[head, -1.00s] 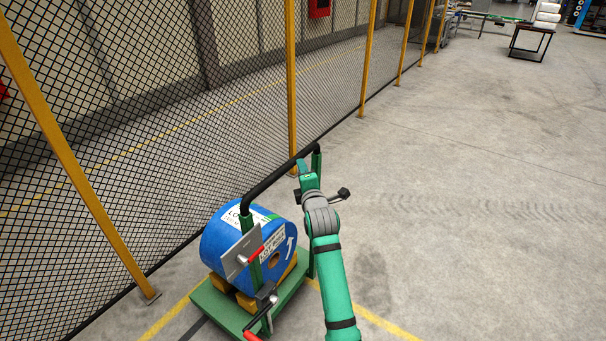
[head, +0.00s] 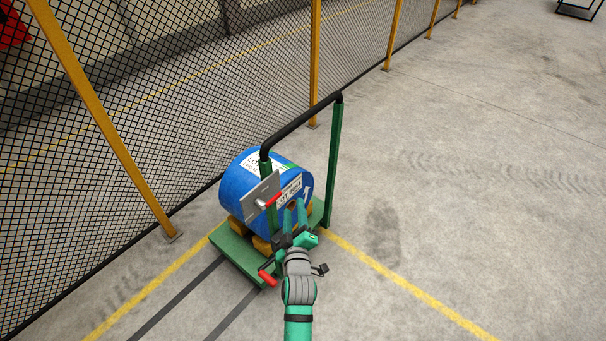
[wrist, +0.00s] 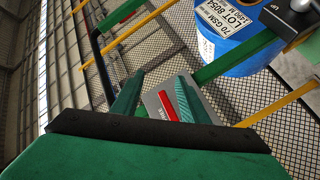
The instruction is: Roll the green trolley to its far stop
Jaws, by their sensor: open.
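The green trolley (head: 235,253) stands on the floor by the mesh fence, with green posts (head: 333,165) and a black push bar (head: 300,121). It carries a blue roll (head: 240,182), which also shows in the wrist view (wrist: 237,55). A lower lever has a red grip (head: 267,278). My gripper (head: 295,212) is open in front of the trolley, below the push bar.
The mesh fence (head: 130,110) with yellow posts runs along the left, close behind the trolley. Two dark strips (head: 180,297) run from the trolley to the lower left. Yellow lines (head: 400,283) cross the floor.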

